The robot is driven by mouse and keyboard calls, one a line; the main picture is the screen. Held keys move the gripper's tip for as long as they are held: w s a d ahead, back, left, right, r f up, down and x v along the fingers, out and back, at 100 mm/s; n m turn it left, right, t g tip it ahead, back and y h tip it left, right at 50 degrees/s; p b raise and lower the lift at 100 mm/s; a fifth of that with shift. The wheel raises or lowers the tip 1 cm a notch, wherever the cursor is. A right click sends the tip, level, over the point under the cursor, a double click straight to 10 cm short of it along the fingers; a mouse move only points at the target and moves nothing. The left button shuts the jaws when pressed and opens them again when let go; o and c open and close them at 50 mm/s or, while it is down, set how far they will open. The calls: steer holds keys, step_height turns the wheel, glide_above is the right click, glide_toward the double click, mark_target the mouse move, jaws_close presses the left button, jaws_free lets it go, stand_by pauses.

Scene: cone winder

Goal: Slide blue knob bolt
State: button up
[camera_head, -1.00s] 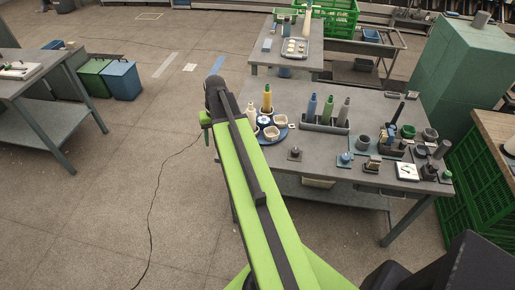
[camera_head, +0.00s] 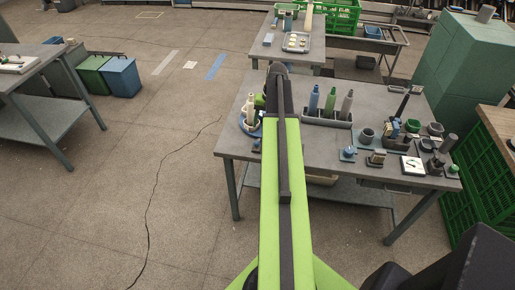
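A small blue knob (camera_head: 348,152) sits on a flat base near the front edge of the grey workbench (camera_head: 310,152). I take it for the knob of the bolt; its sliding part is too small to make out. My green and black arm reaches forward over the bench, left of the blue knob and apart from it. The arm's dark far end is above the back of the bench. My gripper is hidden beyond the arm, so its fingers do not show.
A rack of bottles (camera_head: 326,117) stands behind the knob. A brown-topped block (camera_head: 376,157) and a white dial plate (camera_head: 411,165) are to its right. Open floor lies left of the bench.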

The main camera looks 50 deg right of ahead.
mark_target(258, 142)
steer(key=f+b, duration=0.3)
steer(key=w+a+f+b, duration=0.1)
steer(key=f+b, duration=0.2)
steer(key=f, duration=0.1)
steer(key=f+b, duration=0.3)
steer(key=f, duration=0.1)
steer(key=shift+w+a+f+b, duration=0.15)
steer(key=shift+w+a+b, duration=0.1)
steer(key=shift+w+b, duration=0.1)
jaws_close()
steer(key=shift+s+d, duration=0.1)
stand_by(0.5)
